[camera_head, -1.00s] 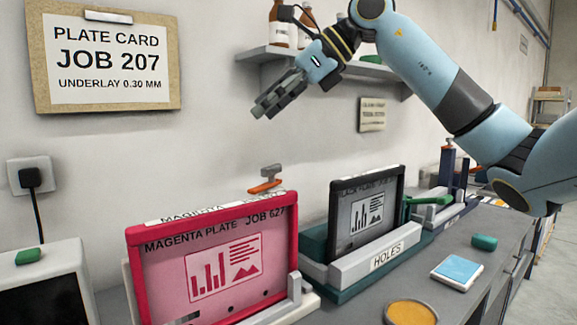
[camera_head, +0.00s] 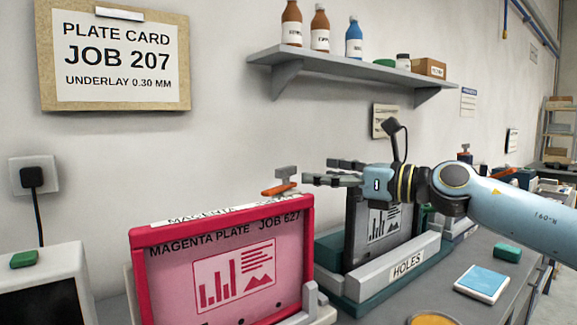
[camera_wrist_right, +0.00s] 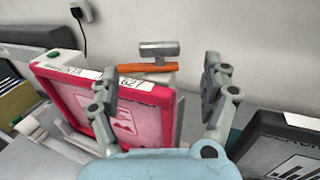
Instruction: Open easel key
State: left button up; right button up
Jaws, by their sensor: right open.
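The easel key, a grey crosspiece on an orange lever (camera_head: 280,189), stands behind the top right corner of the magenta plate (camera_head: 230,255). In the right wrist view the key (camera_wrist_right: 158,66) has its orange lever lying sideways under the grey crosspiece. My right gripper (camera_head: 318,172) is open and empty, its fingers pointing left just to the right of the key. In the wrist view its two fingers (camera_wrist_right: 160,75) are spread, with the key seen between and beyond them. My left gripper is not in view.
A dark plate (camera_head: 385,225) stands in the holder marked HOLES (camera_head: 405,266) below my right forearm. A shelf (camera_head: 345,72) with bottles hangs on the wall above. A blue-topped pad (camera_head: 483,280) and a green block (camera_head: 507,252) lie on the bench at right.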

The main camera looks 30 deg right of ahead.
aim_at(290, 170)
jog(key=p+x, duration=0.2)
jog(key=x, duration=0.6)
jog(key=shift+w+r, duration=0.1)
jog(key=shift+w+a, duration=0.15)
jog(key=shift+a, duration=0.05)
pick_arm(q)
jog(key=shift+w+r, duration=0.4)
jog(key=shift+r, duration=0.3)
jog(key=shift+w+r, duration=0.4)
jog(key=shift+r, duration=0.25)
pick_arm(e)
jog(key=shift+c, duration=0.3)
jog(key=shift+w, duration=0.1)
jog(key=c, duration=1.6)
jog(key=shift+w, duration=0.1)
grip_shut()
